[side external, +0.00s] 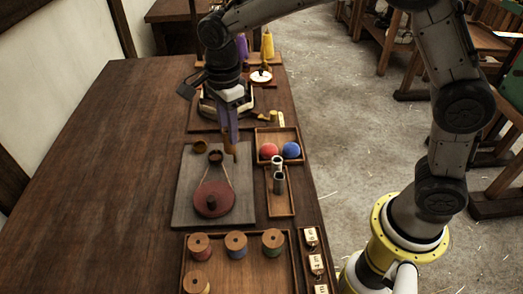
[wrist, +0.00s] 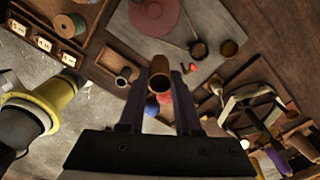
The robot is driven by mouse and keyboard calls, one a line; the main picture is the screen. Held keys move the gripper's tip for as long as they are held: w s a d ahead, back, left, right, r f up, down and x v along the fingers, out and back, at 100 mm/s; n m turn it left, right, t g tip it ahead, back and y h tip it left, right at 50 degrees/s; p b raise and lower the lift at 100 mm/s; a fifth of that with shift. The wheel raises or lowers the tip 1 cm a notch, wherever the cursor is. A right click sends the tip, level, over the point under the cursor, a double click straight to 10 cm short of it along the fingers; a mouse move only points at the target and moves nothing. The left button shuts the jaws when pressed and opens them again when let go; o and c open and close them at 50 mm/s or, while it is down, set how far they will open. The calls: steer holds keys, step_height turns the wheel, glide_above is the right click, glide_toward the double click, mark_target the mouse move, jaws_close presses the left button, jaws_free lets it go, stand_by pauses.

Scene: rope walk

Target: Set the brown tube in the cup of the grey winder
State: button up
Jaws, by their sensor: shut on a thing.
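My gripper (side external: 231,143) is shut on the brown tube (wrist: 160,70), with a finger on each side of it. The tube also shows in the side view (side external: 234,154), above the right part of the grey winder board (side external: 183,207) and clear of it. The winder carries a red disc (side external: 213,199) and, at its far end, a small dark cup (side external: 215,156) joined to the disc by a cord. The cup's open mouth shows in the wrist view (wrist: 198,49), to the right of the tube. A brown ring-shaped piece (side external: 200,147) lies beside the cup.
Several thread spools (side external: 236,244) stand in a front tray. The table's left side (side external: 110,180) is clear.

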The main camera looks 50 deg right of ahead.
steer(key=w, duration=0.7)
steer(key=shift+m, duration=0.4)
steer(key=shift+w+d+f, duration=0.3)
steer(key=shift+f, duration=1)
steer(key=shift+w+d+f, duration=0.3)
steer(key=shift+w+f, duration=0.05)
steer(key=shift+f, duration=1)
steer(key=shift+w+d+f, duration=0.3)
steer(key=shift+f, duration=1)
steer(key=shift+f, duration=0.25)
steer(key=shift+f, duration=0.75)
steer(key=shift+f, duration=0.1)
steer(key=o, duration=1.5)
steer(key=shift+c, duration=0.2)
